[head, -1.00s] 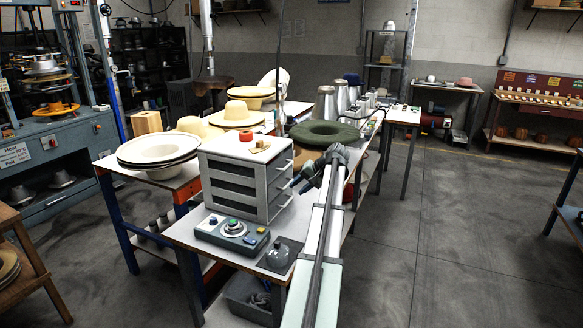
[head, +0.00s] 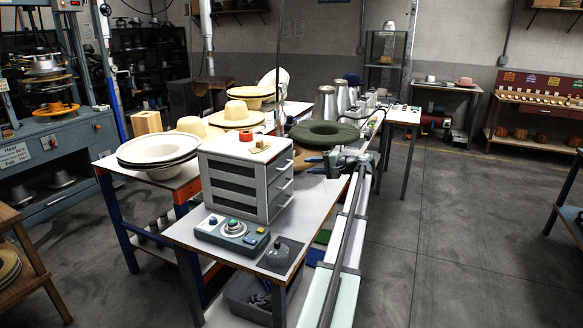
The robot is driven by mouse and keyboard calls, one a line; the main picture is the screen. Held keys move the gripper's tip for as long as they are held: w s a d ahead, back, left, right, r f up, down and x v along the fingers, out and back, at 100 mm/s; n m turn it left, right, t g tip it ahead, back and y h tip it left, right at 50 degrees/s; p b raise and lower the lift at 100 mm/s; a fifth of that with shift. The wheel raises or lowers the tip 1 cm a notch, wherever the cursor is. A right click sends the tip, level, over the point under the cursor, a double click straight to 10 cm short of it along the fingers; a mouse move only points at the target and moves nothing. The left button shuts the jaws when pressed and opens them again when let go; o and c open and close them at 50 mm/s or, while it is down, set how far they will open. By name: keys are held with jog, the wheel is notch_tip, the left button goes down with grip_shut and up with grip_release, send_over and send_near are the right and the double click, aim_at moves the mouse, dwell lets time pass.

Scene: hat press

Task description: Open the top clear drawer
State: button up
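A white drawer cabinet (head: 232,150) with dark mesh-like panels on its side stands on the near end of the workbench. Its front faces right and carries a stack of drawers with pale bar handles. The top drawer (head: 281,167) looks shut, flush with those below. My gripper (head: 309,164) is to the right of the cabinet front, about level with the top handle in the picture, its fingers pointing left. The two dark fingers look apart, with nothing visible between them. The gripper appears clear of the handle, though depth is hard to judge.
A red ring (head: 246,136) and a small wooden piece (head: 261,145) lie on the cabinet top. A control box (head: 232,233) stands in front of it. A green hat (head: 324,133) lies behind my gripper. The floor to the right is open.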

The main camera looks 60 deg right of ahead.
jog(key=x, duration=0.9)
jog(key=shift+w, duration=0.1)
grip_shut()
dwell(1.3)
